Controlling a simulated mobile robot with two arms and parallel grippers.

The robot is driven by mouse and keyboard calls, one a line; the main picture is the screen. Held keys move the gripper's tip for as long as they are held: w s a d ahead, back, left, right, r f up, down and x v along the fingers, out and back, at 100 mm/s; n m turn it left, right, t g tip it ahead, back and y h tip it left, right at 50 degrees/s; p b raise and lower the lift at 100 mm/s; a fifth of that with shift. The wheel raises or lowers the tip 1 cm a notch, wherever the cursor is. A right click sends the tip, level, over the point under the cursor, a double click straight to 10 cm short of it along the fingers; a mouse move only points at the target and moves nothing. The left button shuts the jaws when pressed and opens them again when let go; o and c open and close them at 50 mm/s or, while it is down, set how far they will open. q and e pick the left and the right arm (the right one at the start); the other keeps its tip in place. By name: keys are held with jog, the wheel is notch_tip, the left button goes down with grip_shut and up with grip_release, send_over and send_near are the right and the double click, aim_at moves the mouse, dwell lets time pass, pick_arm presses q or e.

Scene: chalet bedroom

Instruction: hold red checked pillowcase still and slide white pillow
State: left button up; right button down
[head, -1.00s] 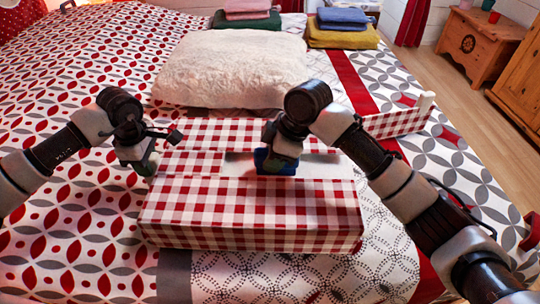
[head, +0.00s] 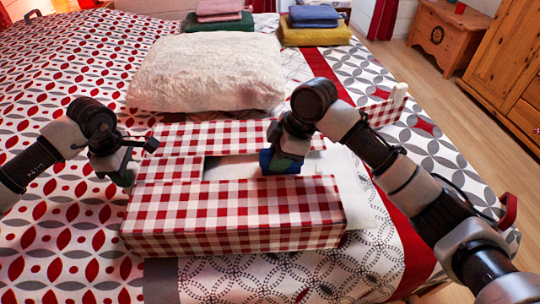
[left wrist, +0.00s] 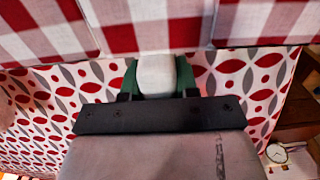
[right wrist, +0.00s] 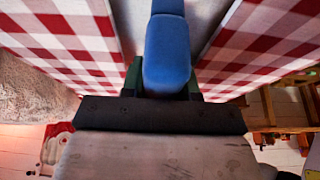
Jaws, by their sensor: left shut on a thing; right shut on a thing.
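The red checked pillowcase (head: 235,215) lies on the bed like a flat box, with a gap along its top. White material, seemingly the white pillow (head: 348,180), shows in the gap and juts from the case's right end; the case hides most of it. My left gripper (head: 125,172) is at the case's left end, shut on a white tab (left wrist: 156,75). My right gripper (head: 281,165) is over the gap, shut on a blue tab (right wrist: 167,55). Whether the blue tab joins the pillow is hidden.
A fluffy white pillow (head: 208,70) lies behind the case. Folded towels, including a yellow one (head: 316,36), are stacked further back. A checked piece with a white knob (head: 385,112) lies at right. A wooden chest (head: 450,34) stands beyond the bed.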

jog(key=shift+w+d, duration=0.1)
jog(key=shift+d, duration=0.8)
jog(key=shift+w+d, duration=0.2)
jog(key=shift+d, duration=1.8)
jog(key=shift+w+d, duration=0.15)
jog(key=shift+d, duration=1.85)
jog(key=shift+w+d, duration=0.2)
jog(key=shift+d, duration=1.8)
